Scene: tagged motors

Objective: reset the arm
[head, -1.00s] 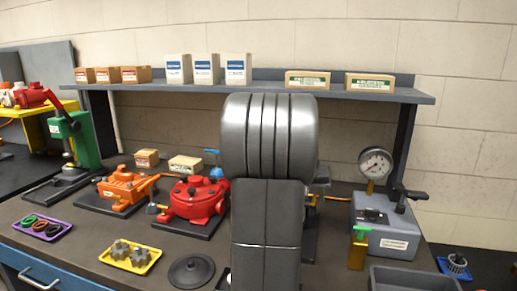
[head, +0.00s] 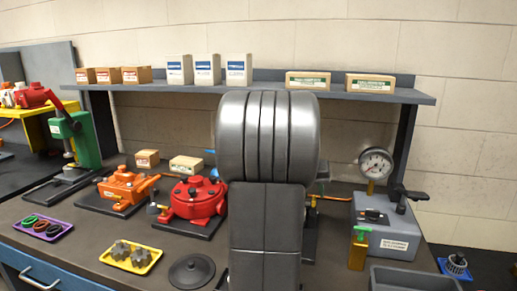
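My own arm (head: 267,160) stands upright in the middle of the head view, as a large grey rounded link above a boxy one. My gripper is not visible in this view. The arm hides part of the bench behind it. The red round motor (head: 194,200) sits on a dark plate just left of the arm. The orange motor (head: 126,187) sits on its own plate farther left.
A yellow tray (head: 145,265), a purple tray (head: 58,236) and a dark disc (head: 191,271) lie at front left. A shelf (head: 250,90) with boxes spans the back.

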